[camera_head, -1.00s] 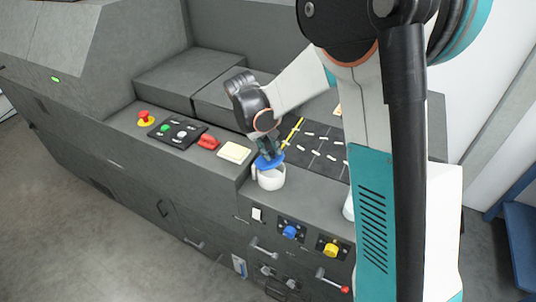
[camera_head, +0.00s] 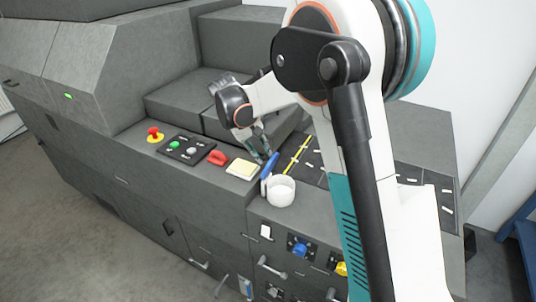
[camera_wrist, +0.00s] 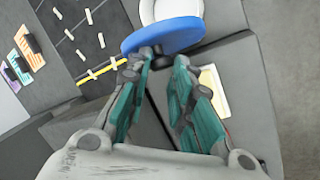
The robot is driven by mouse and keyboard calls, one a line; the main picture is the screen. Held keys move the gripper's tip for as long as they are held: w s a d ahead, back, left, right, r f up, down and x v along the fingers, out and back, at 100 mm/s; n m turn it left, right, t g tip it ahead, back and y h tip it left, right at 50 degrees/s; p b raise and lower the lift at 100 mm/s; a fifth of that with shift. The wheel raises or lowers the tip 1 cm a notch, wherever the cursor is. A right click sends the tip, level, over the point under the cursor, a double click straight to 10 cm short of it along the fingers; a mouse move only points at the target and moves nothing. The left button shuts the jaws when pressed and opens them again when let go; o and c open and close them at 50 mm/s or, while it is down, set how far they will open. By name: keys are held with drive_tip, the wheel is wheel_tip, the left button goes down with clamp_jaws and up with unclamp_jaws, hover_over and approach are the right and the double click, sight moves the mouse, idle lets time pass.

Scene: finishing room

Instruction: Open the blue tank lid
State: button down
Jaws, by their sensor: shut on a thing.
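The white round tank (camera_head: 281,190) stands on the grey machine's ledge, and its open top shows. The blue lid (camera_head: 270,165) is tilted steeply up at the tank's back-left rim. In the wrist view, the blue lid (camera_wrist: 165,35) lies across the tips of my fingers, with part of the white tank (camera_wrist: 172,9) behind it. My gripper (camera_head: 263,154) is at the lid's outer face, left of the tank. My gripper (camera_wrist: 162,59) is shut on the lid by a small dark knob, mostly hidden between the fingertips. I cannot tell whether a hinge joins lid and tank.
Left of the tank are a cream pad (camera_head: 242,169), a red handle (camera_head: 217,158), a button panel (camera_head: 184,149) and a red stop button (camera_head: 155,135). A dark panel with a yellow strip (camera_head: 297,154) lies behind. A blue knob (camera_head: 299,249) is on the front below.

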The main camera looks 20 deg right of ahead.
drive_tip(key=shift+w+a+f+g+h, duration=0.2)
drive_tip(key=shift+w+a+f+g, duration=0.05)
drive_tip(key=shift+a+f, duration=0.35)
drive_tip(key=shift+w+a+f+g+h, duration=0.25)
drive_tip(key=shift+a+f, duration=0.25)
drive_tip(key=shift+a, duration=0.2)
drive_tip(key=shift+b, duration=0.3)
drive_tip(key=c, duration=1.4)
unclamp_jaws()
drive_tip(key=shift+w+a, duration=0.1)
drive_tip(key=shift+a, duration=0.05)
drive_tip(key=shift+w+d+f, duration=0.1)
drive_tip(key=shift+w+d, duration=0.1)
drive_tip(key=shift+d, duration=0.15)
